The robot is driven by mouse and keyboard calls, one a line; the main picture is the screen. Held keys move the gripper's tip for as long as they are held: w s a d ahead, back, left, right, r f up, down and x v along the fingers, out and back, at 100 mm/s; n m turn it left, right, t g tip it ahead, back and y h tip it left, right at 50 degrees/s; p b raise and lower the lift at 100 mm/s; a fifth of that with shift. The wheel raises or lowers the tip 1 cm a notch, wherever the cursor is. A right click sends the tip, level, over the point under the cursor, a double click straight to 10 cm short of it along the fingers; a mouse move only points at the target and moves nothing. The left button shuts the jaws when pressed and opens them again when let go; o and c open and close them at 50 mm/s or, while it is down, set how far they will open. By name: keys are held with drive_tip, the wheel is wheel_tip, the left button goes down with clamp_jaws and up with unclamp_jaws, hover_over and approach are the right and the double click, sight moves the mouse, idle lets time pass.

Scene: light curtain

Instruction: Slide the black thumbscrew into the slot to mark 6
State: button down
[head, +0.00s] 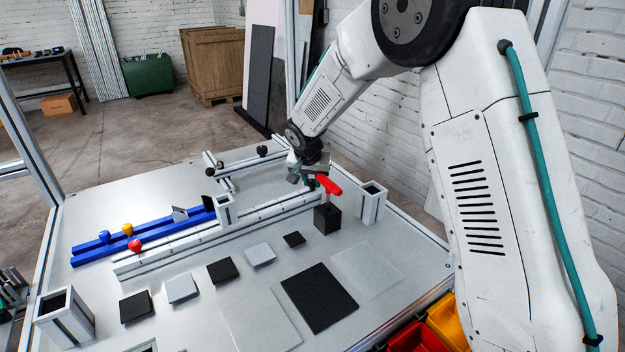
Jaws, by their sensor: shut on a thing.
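My gripper (308,174) is above the right part of a long grey slotted rail (280,209), pointing down. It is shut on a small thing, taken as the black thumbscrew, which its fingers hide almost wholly. I cannot tell whether that thing touches the rail. Numbered marks are too small to read, so mark 6 cannot be picked out. A blue (104,236), a yellow (127,229) and a red knob (135,246) stand at the left, by the blue rails (165,229) and the grey rail's left end.
A red handle (329,184) over a black block (327,218) is close to my gripper's right. Black knobs (262,151) are behind. Flat plates (319,298) lie in front.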

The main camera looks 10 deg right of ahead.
drive_tip(key=shift+s+a, duration=0.2)
drive_tip(key=shift+a, duration=0.45)
drive_tip(key=shift+s+a, duration=0.25)
drive_tip(key=shift+a, duration=0.35)
drive_tip(key=shift+s+a, duration=0.2)
drive_tip(key=shift+a, duration=0.45)
drive_tip(key=c, duration=1.1)
unclamp_jaws()
drive_tip(key=shift+c, duration=0.2)
drive_tip(key=w+d+r+v, duration=0.1)
drive_tip(key=w+v, duration=0.1)
drive_tip(key=v, duration=1.2)
drive_tip(key=shift+w+r, duration=0.1)
drive_tip(key=shift+r, duration=0.05)
